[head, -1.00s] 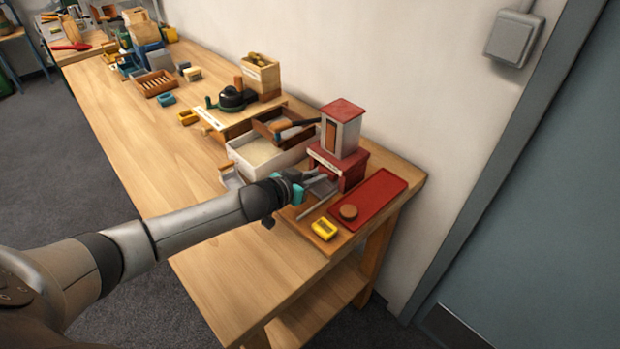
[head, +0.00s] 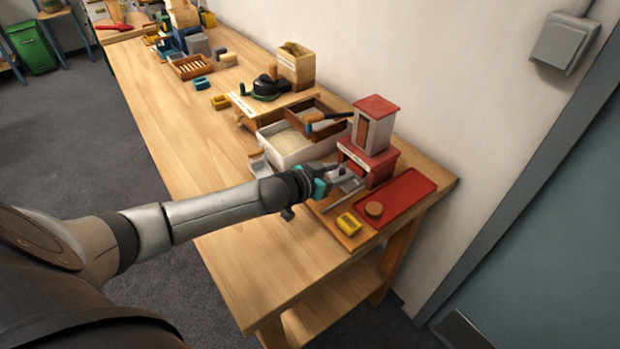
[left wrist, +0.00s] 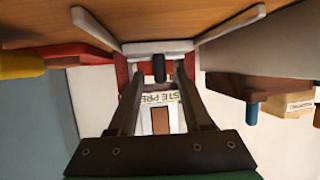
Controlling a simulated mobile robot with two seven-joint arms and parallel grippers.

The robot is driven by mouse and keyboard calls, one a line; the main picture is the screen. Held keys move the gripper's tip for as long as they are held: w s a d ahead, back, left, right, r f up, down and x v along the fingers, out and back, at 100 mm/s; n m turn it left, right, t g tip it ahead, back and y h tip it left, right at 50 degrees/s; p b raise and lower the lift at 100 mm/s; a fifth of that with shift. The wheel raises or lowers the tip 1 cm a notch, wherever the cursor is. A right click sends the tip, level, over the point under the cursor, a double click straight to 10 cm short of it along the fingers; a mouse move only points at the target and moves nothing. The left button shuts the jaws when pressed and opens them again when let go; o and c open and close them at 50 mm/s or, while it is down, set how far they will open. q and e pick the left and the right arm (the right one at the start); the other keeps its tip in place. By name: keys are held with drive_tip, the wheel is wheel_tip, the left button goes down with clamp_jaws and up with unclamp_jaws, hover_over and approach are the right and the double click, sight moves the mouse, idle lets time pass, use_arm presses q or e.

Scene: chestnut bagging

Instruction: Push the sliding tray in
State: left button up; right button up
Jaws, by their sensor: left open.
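The red and white press (head: 367,160) stands at the far right end of the table. Its light grey sliding tray (head: 350,186) sticks out at the front. In the left wrist view the tray's pale front (left wrist: 157,47) carries a dark round knob (left wrist: 159,68). My left gripper (head: 338,174) is at the front of the tray. In the left wrist view its open fingers (left wrist: 159,80) stand on either side of the knob, with gaps visible; contact cannot be told. The tray's inner part is hidden inside the press. My right gripper is out of view.
The table's front part is clear.

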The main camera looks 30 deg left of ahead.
use_arm(q)
drive_tip(key=p+v, duration=0.2)
drive_tip(key=v, duration=1.1)
